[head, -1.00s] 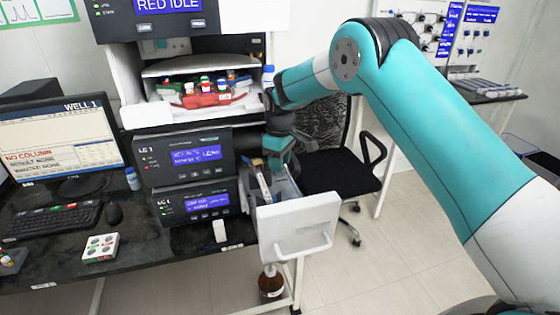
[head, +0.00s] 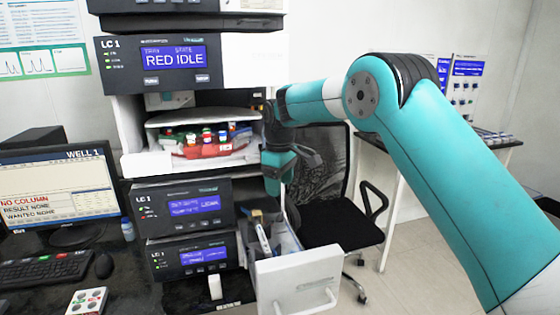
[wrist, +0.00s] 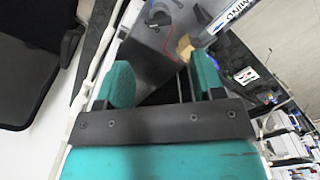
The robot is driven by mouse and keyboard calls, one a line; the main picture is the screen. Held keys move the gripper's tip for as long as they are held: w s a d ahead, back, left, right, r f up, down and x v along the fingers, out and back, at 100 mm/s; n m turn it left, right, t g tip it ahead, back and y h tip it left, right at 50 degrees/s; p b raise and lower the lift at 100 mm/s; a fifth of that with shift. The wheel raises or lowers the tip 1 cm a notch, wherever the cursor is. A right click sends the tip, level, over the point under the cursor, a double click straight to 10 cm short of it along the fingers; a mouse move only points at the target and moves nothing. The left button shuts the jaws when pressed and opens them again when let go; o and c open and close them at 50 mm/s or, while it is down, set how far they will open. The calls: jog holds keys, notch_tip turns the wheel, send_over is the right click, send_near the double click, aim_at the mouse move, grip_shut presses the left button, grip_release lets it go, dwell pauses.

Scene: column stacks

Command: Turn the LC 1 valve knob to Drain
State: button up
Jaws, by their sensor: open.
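The LC 1 stack (head: 160,50) stands on the bench in the head view, with its top screen reading "RED IDLE". I cannot make out a valve knob marked Drain in either view. The wrist view shows a grey panel (wrist: 165,45) with a round dark part (wrist: 158,18) and a small tan block (wrist: 185,47); I cannot tell whether either is the knob. My gripper (head: 280,172) is beside the stack's right side, above the open drawer. In the wrist view my gripper (wrist: 163,78) is open, its teal fingers apart with nothing visibly held.
A white-fronted drawer (head: 297,278) juts out below my gripper. A shelf tray (head: 205,150) holds several coloured bottles. A black chair (head: 335,228) stands right of the stack. A monitor (head: 55,192) and keyboard (head: 45,268) are at the left.

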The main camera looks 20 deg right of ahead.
notch_tip(320, 180, up, 8)
jog(key=shift+r, duration=0.15)
dwell(0.3)
